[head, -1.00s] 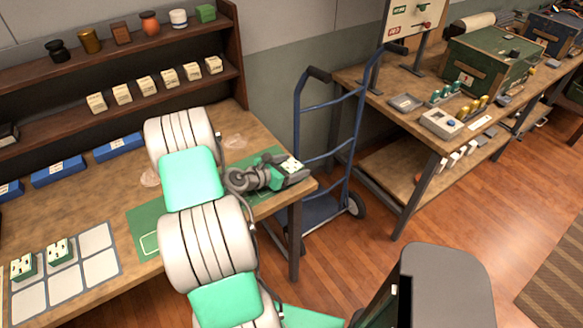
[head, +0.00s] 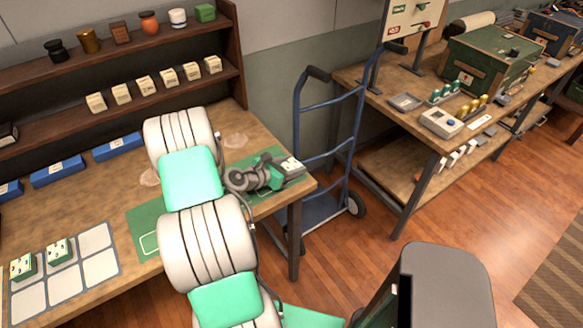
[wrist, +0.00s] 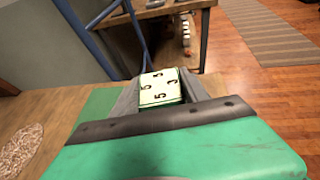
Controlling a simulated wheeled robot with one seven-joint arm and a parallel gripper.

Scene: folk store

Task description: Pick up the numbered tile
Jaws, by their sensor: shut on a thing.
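The numbered tile (wrist: 160,87) shows in the wrist view as a cream-topped block with green sides and several black digits, among them 5 and 3. My gripper (wrist: 160,84) is shut on it, one finger at each side. In the head view the tile (head: 290,166) sits between the fingertips of my gripper (head: 291,169), over the green mat (head: 266,157) at the table's right end. Whether its underside touches the mat is hidden. Two similar tiles (head: 60,249) stand on a grid board (head: 98,272) at the table's lower left.
A blue hand truck (head: 326,160) stands just right of the table (head: 90,213). A second bench (head: 400,88) holds a green box (head: 490,58). Shelves (head: 120,69) with small blocks and pots rise behind the table. Blue trays (head: 118,147) lie below them.

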